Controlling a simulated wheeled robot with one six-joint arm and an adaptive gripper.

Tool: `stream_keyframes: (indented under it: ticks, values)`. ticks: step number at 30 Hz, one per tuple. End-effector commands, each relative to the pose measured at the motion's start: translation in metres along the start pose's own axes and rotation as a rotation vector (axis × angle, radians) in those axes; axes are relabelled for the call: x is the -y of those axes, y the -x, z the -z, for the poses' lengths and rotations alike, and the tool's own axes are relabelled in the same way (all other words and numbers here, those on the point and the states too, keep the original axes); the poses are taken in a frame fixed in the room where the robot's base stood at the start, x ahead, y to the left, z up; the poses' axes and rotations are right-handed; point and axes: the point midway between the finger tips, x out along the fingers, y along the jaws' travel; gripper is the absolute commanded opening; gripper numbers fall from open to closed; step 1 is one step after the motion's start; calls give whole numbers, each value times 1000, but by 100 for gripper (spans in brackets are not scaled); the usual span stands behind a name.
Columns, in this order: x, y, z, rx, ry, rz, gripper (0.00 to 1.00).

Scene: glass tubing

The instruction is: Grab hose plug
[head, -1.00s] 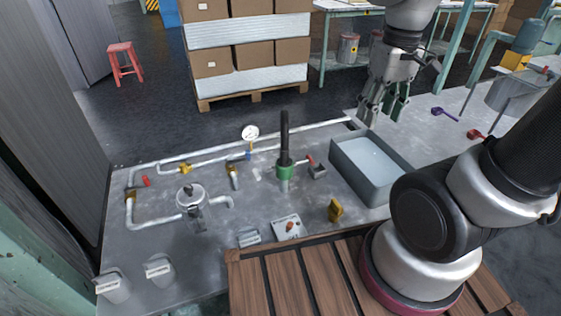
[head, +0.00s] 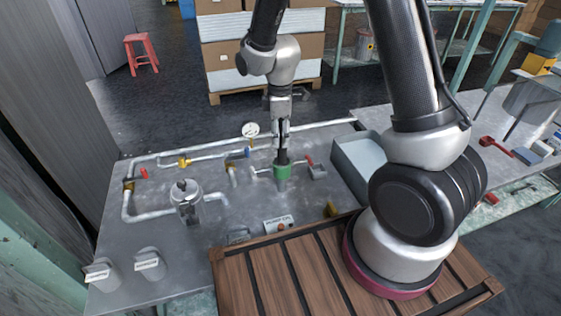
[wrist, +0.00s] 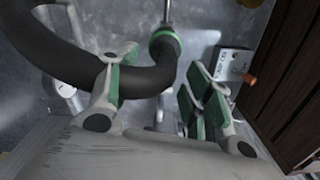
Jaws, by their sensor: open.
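The hose plug is a green collar (head: 282,173) at the end of a black hose, upright on the metal bench's pipework in the head view. In the wrist view the green collar (wrist: 165,41) is at the top centre, and the thick black hose (wrist: 150,80) curves from the upper left round to it. My gripper (head: 281,135) is over the hose just above the collar. In the wrist view its green-padded fingers (wrist: 160,72) are spread and empty, with the hose bend showing between them. The left finger covers part of the hose. I cannot tell whether they touch.
A grey basin (head: 360,160) stands right of the collar. White pipes with a gauge (head: 250,129) run along the back. A glass-like canister (head: 186,205) stands to the left. A small labelled box with an orange button (head: 279,225) is near the bench's front, beside the wooden slatted platform (head: 265,275).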

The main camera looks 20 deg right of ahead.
Motion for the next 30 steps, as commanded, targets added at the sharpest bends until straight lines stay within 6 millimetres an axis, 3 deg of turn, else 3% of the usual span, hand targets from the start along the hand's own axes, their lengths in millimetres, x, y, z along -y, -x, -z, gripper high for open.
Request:
stream_keyframes:
  ticks: [12,20,23,29,30]
  values:
    - [8,-58,-5,2,-3,3,51]
    - [8,-62,-5,0,-3,0,51]
    - [8,-62,-5,0,-4,0,38]
    - [8,-62,-5,0,-4,0,2]
    - [8,-62,-5,0,-4,0,0]
